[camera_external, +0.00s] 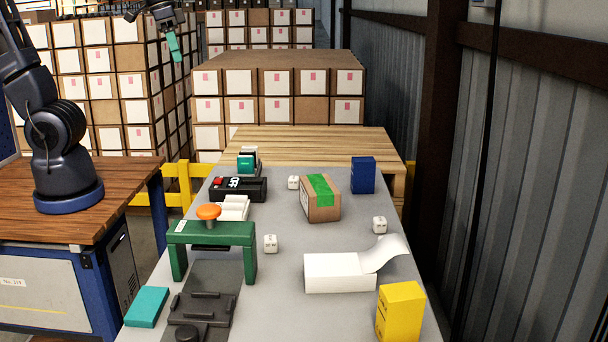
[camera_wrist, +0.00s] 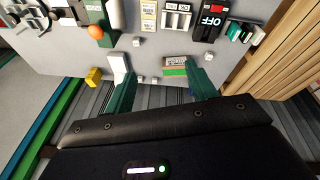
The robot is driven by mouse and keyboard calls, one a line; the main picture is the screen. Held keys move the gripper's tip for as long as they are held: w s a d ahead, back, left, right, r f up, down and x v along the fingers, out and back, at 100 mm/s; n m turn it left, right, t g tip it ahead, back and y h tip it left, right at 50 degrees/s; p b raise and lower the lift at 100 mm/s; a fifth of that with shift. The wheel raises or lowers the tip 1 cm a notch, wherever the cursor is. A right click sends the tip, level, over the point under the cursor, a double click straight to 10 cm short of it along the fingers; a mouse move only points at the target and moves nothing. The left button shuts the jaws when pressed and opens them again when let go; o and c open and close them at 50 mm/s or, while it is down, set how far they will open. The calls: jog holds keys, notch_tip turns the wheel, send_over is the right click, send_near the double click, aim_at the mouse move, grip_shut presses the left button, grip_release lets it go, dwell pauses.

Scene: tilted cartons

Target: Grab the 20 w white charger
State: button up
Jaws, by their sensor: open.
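Several small white cubes with dark marks lie on the grey table; their print is too small to read, so I cannot tell which is the 20 W charger. In the external view one cube (camera_external: 270,243) is right of the green stand, one (camera_external: 293,182) is left of the carton, and one (camera_external: 379,225) is near the right edge. The wrist view shows a cube near the green stand (camera_wrist: 137,42) and another beside the carton (camera_wrist: 208,57).
Stacked cartons stand behind.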

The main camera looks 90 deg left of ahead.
jog(key=w+a+f+n+g, duration=0.1)
jog(key=w+a+f+n, duration=0.15)
jog(key=w, duration=0.35)
jog(key=w+a+f+n+g, duration=0.1)
jog(key=w+a+f, duration=0.1)
jog(key=w+a, duration=0.25)
jog(key=n+g+h, duration=0.1)
jog(key=n+h, duration=0.3)
jog(key=n, duration=0.6)
send_over(294, 177)
jog(key=a, duration=0.4)
notch_tip(294, 177, down, 30)
jog(key=shift+x, duration=5)
jog(key=shift+d, duration=0.15)
jog(key=c, duration=1.1)
jog(key=shift+r, duration=0.2)
